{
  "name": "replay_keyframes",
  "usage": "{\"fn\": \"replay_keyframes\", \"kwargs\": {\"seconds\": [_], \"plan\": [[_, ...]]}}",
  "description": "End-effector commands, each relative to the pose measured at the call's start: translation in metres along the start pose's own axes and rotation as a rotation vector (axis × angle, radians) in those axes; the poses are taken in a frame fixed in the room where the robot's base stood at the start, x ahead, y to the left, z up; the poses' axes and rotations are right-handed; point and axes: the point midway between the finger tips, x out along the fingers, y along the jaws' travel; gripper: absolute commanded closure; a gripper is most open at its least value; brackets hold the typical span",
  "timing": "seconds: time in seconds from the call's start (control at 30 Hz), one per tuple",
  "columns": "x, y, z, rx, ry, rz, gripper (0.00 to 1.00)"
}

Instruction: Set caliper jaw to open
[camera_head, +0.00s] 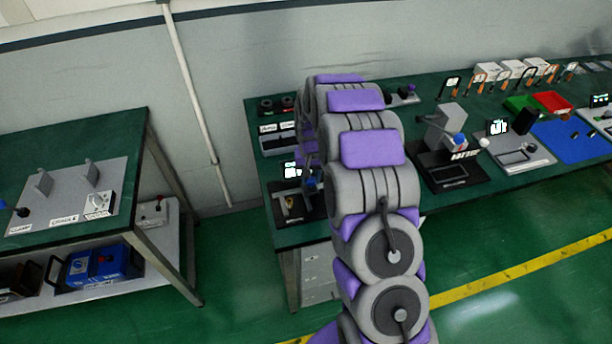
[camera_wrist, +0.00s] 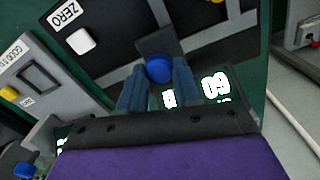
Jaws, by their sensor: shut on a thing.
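The black caliper station (camera_head: 286,208) stands on the green bench, partly hidden behind my arm in the head view. In the wrist view its dark panel (camera_wrist: 112,62) carries a ZERO label, a white button (camera_wrist: 80,41) and a lit display (camera_wrist: 215,86) with only some digits showing. A round blue knob (camera_wrist: 159,68) sits on a dark grey block there. My gripper (camera_wrist: 157,74) has its two blue-grey fingers on either side of this knob and is shut on it. The measuring jaws cannot be made out in the wrist view.
A grey panel (camera_wrist: 35,82) with a yellow knob lies left in the wrist view. In the head view another station (camera_head: 450,170) stands right of my arm. A second bench (camera_head: 75,165) stands left, with clear floor between the benches.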

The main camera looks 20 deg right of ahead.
Motion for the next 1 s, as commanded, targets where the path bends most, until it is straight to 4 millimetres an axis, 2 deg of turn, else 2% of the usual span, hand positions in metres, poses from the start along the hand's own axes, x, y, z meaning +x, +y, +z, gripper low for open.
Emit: {"fn": "replay_keyframes", "kwargs": {"seconds": [0.03,0.3,0.63,0.77,1.0], "plan": [[0.0,0.002,-0.001,0.0,0.002,0.001,0.67],[0.0,0.001,-0.001,0.001,0.002,0.0,0.42],[-0.006,0.0,-0.001,0.001,0.003,0.0,0.42],[-0.024,0.0,-0.002,0.001,0.007,-0.001,0.42],[-0.075,0.001,-0.002,0.001,0.005,-0.001,0.42]]}}
